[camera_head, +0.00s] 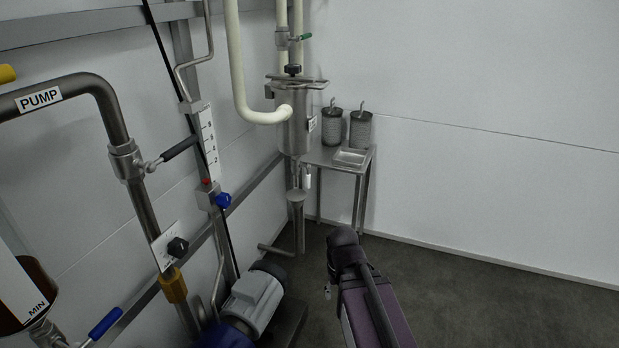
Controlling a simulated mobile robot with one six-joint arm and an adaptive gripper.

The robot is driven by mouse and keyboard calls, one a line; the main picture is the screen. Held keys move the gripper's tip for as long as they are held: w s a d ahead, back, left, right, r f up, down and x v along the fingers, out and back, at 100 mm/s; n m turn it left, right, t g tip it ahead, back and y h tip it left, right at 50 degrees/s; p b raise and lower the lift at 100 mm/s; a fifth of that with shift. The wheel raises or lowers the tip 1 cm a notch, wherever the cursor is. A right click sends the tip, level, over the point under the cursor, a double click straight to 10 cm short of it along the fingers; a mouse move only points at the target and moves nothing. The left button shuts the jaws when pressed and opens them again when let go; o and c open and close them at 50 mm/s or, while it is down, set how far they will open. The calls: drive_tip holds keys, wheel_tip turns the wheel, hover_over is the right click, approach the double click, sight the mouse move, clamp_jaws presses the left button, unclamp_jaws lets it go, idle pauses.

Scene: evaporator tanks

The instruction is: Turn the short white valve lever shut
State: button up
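A short white lever (307,180) hangs downward on the pipe just under the steel filter housing (293,125), in the middle of the head view. It is small here, and I cannot tell the valve's exact position. A steel funnel (296,205) stands directly below it. My arm (362,290), dark and purple, shows at the bottom centre, well short of the lever.
A small steel table (333,162) with two lidded canisters (361,128) and a tray stands right of the housing. A pump motor (252,298) sits at lower left, near pipes with a black-handled valve (180,148) and a blue lever (104,323). The floor (480,290) at right is clear.

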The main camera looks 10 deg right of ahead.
wheel_tip(320, 180, up, 5)
drive_tip(key=p, duration=0.4)
idle(0.3)
